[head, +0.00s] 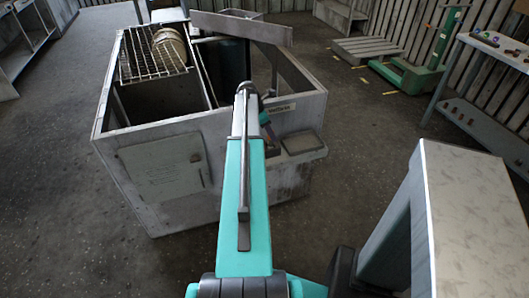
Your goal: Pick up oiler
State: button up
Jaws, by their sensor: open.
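I cannot make out an oiler for certain in the head view. My arm reaches forward from the bottom middle over the front wall of the grey blower housing (160,135). The end of my arm, with my gripper (271,140), shows small and dark just right of the arm link, by the housing's right front side. The link hides part of it. My gripper is open, and I see nothing held in it. A small ledge (303,144) juts from the housing just right of my gripper.
The open-topped housing has a wire rack (150,55) with a round tan part (170,45) at its left. A workbench (500,48) with several small objects stands at the right. A green pallet truck (425,72) stands at the back right. Floor between is clear.

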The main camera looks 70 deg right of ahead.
jog(key=shift+x, duration=0.8)
grip_shut()
